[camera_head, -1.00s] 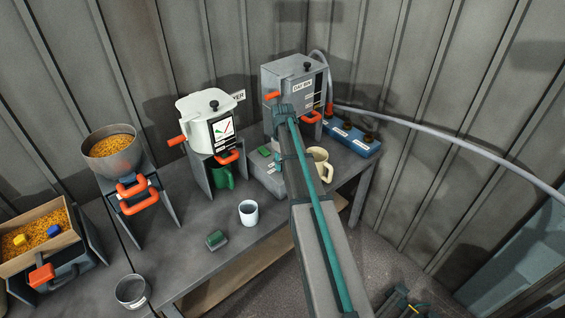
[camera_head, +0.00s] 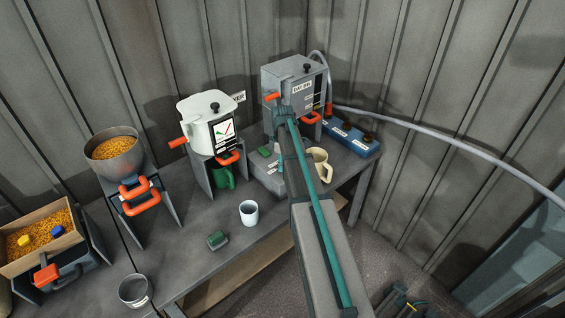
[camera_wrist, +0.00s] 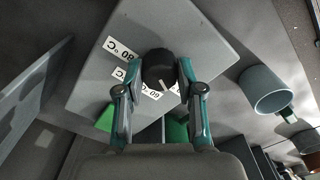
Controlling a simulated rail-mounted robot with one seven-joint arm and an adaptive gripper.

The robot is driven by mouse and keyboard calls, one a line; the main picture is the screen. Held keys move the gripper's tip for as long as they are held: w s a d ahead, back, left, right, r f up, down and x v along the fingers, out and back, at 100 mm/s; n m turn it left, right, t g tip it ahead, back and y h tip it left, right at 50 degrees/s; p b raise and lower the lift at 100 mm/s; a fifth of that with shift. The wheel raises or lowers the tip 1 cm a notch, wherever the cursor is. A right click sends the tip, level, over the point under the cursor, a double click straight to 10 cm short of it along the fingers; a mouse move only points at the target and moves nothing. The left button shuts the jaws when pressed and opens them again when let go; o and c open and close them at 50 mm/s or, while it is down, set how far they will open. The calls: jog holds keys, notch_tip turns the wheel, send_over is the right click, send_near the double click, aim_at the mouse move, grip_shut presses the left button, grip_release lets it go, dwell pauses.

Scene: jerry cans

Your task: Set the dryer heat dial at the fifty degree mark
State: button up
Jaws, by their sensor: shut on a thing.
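The heat dial is a round black knob (camera_wrist: 158,66) with a white pointer line, on a grey housing (camera_wrist: 205,52) in the wrist view. My gripper (camera_wrist: 160,74) is shut on the knob, one teal fingertip on each side. The pointer shows at the knob's lower edge, slanting towards the lower right of the picture. White labels sit around the knob: one reads 80 °C (camera_wrist: 122,49), one reads 60 (camera_wrist: 151,93), and others are partly covered by my fingers. I cannot read a fifty mark. In the head view my arm hides the dial.
A cream mug (camera_head: 318,167) stands just right of my arm, and a white cup (camera_head: 249,213) stands on the bench left of it. The day bin (camera_head: 288,88) is behind.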

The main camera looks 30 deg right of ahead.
jog(key=shift+n, duration=0.4)
jog(key=o, duration=1.2)
jog(key=shift+c, duration=0.2)
jog(key=shift+r, duration=0.1)
notch_tip(320, 180, up, 12)
jog(key=s+a+f+m+g, duration=0.2)
jog(key=s+a+f+m, duration=0.2)
jog(key=s+f, duration=1)
jog(key=s+a+f+m+g, duration=0.2)
jog(key=s+a+f, duration=0.8)
jog(key=s, duration=1.1)
jog(key=s+a+f+m+g, duration=0.2)
jog(key=s+a+f+m, duration=0.4)
jog(key=s+f, duration=1.1)
jog(key=shift+s+a+f+g, duration=0.4)
jog(key=shift+a+f, duration=0.35)
jog(key=shift+f, duration=0.2)
